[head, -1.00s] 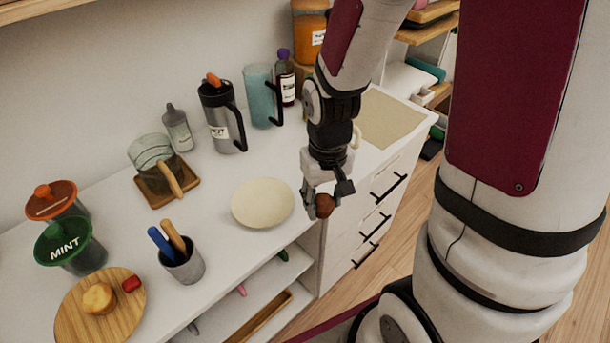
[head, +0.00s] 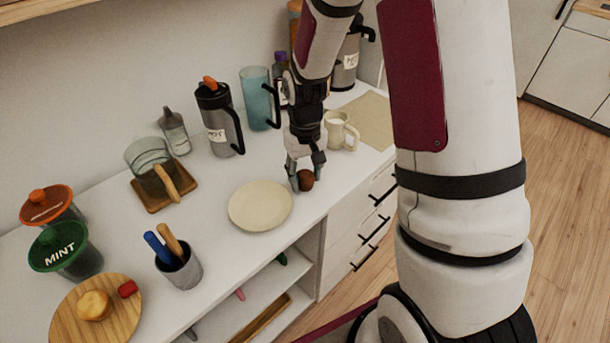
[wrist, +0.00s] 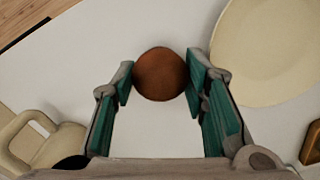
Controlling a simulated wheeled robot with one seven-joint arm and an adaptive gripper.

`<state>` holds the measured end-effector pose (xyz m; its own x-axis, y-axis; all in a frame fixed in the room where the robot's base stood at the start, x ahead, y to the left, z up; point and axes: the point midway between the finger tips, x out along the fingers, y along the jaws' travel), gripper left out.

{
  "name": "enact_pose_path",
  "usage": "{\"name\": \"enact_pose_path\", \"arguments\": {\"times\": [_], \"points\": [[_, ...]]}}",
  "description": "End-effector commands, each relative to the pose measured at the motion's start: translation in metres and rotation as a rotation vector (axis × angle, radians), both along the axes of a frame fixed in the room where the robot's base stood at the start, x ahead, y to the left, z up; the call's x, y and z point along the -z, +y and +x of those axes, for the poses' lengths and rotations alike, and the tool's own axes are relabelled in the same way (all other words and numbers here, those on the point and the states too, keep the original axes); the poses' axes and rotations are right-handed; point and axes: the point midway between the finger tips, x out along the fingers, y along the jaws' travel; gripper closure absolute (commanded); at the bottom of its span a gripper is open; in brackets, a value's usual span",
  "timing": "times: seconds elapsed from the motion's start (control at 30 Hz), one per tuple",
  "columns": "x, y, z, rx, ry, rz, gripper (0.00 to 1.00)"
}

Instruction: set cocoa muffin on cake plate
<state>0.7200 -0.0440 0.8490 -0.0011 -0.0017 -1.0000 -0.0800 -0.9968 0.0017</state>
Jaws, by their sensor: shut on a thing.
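The cocoa muffin (head: 306,181) is a small round brown thing, held between the fingertips of my gripper (head: 305,176). In the wrist view the muffin (wrist: 160,74) sits between the two green-padded fingers of my gripper (wrist: 161,85). The cake plate (head: 260,206) is a pale cream round plate, bare, on the white counter just left of the muffin in the head view. It also shows at the upper right of the wrist view (wrist: 268,50). The muffin is beside the plate, not over it. I cannot tell whether it touches the counter.
A cream mug (head: 341,131) stands behind my gripper to the right. A grey cup with utensils (head: 181,268) stands left of the plate.

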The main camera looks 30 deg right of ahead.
Motion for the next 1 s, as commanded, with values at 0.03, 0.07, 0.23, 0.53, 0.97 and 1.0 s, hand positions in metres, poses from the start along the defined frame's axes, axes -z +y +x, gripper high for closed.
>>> {"name": "enact_pose_path", "arguments": {"times": [0.03,0.07,0.23,0.53,0.97,1.0], "points": [[0.005,0.0,0.0,0.0,0.001,0.0,0.85],[0.005,0.0,0.0,0.0,0.001,0.0,0.85],[0.005,0.0,0.0,0.0,-0.001,0.0,0.85],[0.007,0.0,0.0,0.0,-0.001,0.0,0.4],[-0.005,0.0,0.001,0.0,-0.005,0.0,0.4],[-0.01,0.0,0.001,0.0,-0.005,0.0,0.4]]}}
